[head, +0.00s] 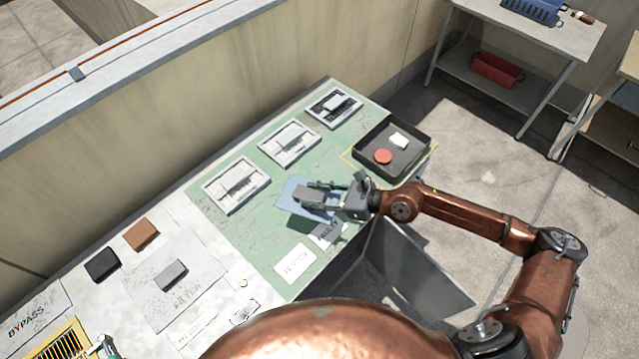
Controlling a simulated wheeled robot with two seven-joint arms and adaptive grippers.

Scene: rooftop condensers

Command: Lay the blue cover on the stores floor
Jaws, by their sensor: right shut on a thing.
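The blue cover (291,190) is a flat blue panel near the right part of the green mat. My right gripper (320,193) reaches in from the right and is shut on it; the fingers hide part of the panel. A dark shadow lies below the cover, so it seems to be held a little above the mat, but the gap is hard to judge. I cannot tell which surface is the stores floor. My left gripper is not in view.
Three framed plates (236,184) line the back of the green mat (225,210). A black tray (416,166) with a red disc and a white piece stands right of the cover. Shelves (510,70) stand far right.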

